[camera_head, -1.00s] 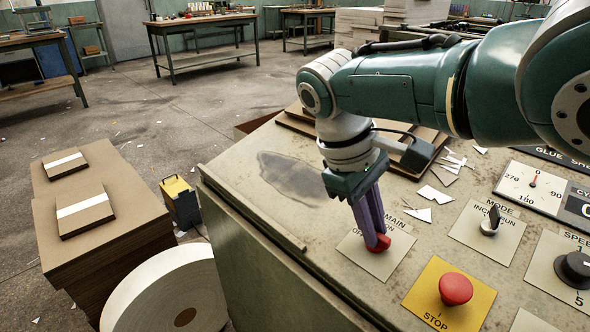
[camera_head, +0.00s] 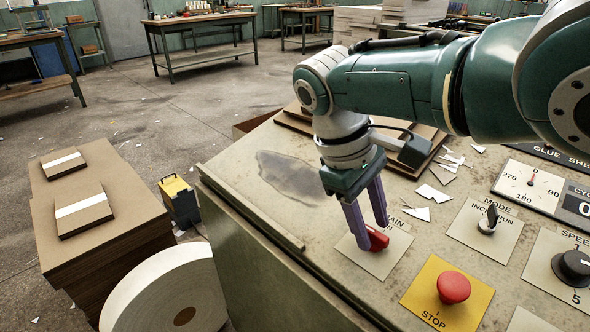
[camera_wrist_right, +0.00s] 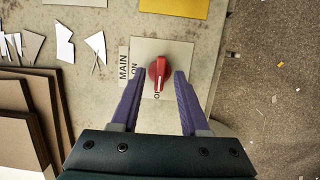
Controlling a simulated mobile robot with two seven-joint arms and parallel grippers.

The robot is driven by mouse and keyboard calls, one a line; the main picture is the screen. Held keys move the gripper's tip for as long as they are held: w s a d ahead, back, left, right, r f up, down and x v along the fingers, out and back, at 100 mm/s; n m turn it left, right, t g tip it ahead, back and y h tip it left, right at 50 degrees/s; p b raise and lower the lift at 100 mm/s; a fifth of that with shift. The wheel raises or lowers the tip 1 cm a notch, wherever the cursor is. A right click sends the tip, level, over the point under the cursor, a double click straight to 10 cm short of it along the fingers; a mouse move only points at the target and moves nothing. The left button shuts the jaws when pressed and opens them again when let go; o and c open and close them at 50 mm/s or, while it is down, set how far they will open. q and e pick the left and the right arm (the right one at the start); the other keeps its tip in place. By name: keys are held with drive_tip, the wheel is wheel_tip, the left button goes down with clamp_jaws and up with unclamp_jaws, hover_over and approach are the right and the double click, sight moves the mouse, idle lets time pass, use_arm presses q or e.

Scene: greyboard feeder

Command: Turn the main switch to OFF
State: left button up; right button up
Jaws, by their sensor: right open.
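The main switch is a red knob (camera_head: 377,238) on a beige plate (camera_head: 367,263) on the machine's top panel. The knob also shows in the right wrist view (camera_wrist_right: 159,70). There its white pointer mark faces down, toward a partly hidden label starting with O; the ON label lies at left. My right gripper (camera_head: 368,235) is open, pointing down, with its purple fingers on either side of the knob. In the wrist view (camera_wrist_right: 159,74) a gap shows between the knob and each finger. My left gripper is out of view.
A red STOP button (camera_head: 453,288) on a yellow plate sits close in front. The mode switch (camera_head: 489,220) and speed knob (camera_head: 573,266) are to the right. Paper scraps (camera_head: 434,194) and grey boards (camera_head: 295,121) lie behind.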

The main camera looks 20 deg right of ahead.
drive_tip(key=p+v, duration=0.3)
drive_tip(key=v, duration=0.6)
drive_tip(key=shift+a+r, duration=0.15)
drive_tip(key=shift+r, duration=0.15)
